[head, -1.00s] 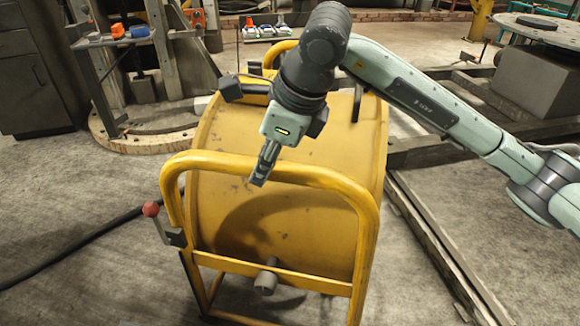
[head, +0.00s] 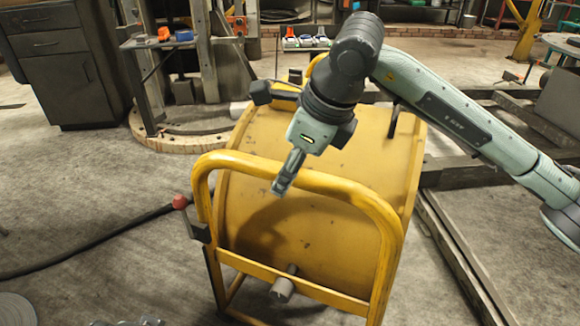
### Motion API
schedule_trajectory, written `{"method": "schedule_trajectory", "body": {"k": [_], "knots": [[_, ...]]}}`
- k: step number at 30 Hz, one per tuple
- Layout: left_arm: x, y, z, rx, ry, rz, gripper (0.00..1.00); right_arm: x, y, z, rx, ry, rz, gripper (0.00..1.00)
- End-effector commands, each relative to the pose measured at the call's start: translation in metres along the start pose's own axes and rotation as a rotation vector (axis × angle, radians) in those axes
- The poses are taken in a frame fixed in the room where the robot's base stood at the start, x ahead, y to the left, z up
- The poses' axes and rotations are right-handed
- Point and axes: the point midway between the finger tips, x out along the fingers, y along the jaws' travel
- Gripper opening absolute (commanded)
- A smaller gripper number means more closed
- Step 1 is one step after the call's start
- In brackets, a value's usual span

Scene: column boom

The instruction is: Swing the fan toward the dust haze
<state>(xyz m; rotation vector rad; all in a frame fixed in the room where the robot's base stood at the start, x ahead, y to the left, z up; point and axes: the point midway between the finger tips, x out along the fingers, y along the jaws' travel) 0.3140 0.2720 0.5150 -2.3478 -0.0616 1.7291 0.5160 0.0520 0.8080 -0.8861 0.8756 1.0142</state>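The fan (head: 330,170) is a yellow drum in a yellow tube frame, standing on the floor in the middle of the head view. A lever with a red knob (head: 180,202) sticks out at the frame's left side. My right gripper (head: 282,187) hangs at the frame's near top bar, close to its middle. Its fingers look close together, but I cannot tell whether they grip the bar. My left gripper is out of view. No dust haze shows clearly.
A black hose (head: 105,235) runs along the floor to the left. A dark cabinet (head: 62,62) and a small bench (head: 178,42) stand at the back left. Metal beams (head: 450,250) lie right of the fan.

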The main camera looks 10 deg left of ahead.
Motion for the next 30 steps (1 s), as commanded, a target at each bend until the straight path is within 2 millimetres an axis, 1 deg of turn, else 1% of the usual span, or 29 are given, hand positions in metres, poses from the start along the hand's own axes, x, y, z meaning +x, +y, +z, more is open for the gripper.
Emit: {"method": "schedule_trajectory", "body": {"k": [5, 8, 15, 18, 21, 25, 30], "knots": [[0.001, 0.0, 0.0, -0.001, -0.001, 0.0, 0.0, -0.005, -0.001, 0.0, 0.0, 0.0, -0.002, 0.51], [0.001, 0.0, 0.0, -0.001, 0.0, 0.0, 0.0, -0.018, -0.001, 0.0, -0.001, -0.001, -0.003, 0.51], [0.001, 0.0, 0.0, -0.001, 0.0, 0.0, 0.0, -0.069, -0.001, 0.001, -0.001, -0.002, -0.005, 0.51], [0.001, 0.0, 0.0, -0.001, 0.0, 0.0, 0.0, -0.089, -0.001, 0.0, 0.0, -0.002, -0.004, 0.51], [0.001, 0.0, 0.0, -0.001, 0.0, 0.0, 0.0, -0.104, -0.001, 0.0, 0.0, 0.0, -0.003, 0.51], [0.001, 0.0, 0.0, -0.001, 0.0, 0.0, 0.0, -0.116, -0.001, 0.0, 0.001, -0.001, -0.002, 0.51], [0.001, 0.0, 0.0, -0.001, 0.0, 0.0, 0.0, -0.12, 0.0, 0.0, 0.0, 0.0, 0.001, 0.51]]}}
